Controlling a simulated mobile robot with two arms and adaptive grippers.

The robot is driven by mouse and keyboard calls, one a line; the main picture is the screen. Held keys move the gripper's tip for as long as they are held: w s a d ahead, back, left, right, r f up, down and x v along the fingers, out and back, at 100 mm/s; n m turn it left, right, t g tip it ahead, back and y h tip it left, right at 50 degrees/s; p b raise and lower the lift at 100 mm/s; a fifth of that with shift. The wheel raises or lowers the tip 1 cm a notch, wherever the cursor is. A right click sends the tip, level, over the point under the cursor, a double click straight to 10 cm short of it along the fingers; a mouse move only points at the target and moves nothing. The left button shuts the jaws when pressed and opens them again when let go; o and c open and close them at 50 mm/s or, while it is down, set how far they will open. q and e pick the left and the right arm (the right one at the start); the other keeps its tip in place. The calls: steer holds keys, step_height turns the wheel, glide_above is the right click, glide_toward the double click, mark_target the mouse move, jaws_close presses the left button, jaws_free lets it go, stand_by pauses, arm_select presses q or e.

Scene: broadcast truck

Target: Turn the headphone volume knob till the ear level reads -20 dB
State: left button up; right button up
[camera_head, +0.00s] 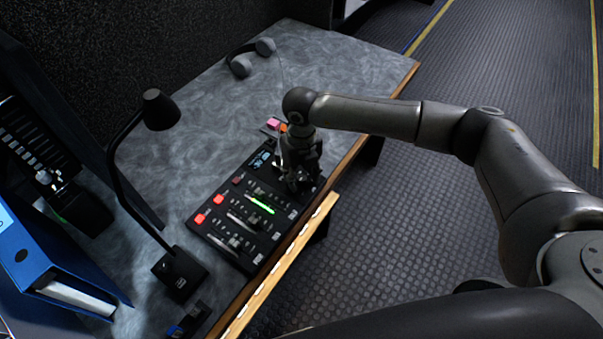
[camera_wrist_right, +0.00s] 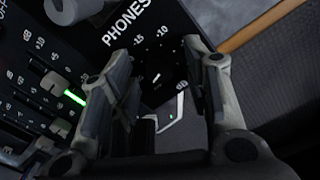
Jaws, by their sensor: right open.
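The dark mixing panel (camera_head: 228,183) lies near the table's front edge in the head view. My right gripper (camera_head: 300,182) points down over its right end and hides the headphone knob there. In the right wrist view, the white PHONES label (camera_wrist_right: 127,22) stands above dB marks; -15 and -10 are legible. The dark headphone volume knob (camera_wrist_right: 156,79), with a small white mark, shows between the fingers of my right gripper (camera_wrist_right: 164,92). The fingers are open, one on either side; contact cannot be told. A small bluish display (camera_head: 260,160) is too small to read. My left gripper is not in view.
A black desk lamp (camera_head: 160,110) stands left of the panel, beside a blue binder (camera_head: 52,262). Headphones (camera_head: 240,65) lie at the back of the table. Pink and orange items (camera_head: 274,124) lie behind the panel. The grey tabletop (camera_head: 335,60) is clear at the back right.

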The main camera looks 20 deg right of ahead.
mark_target(301, 178)
step_height(301, 178, up, 12)
steer(key=shift+f, duration=0.15)
stand_by(0.7)
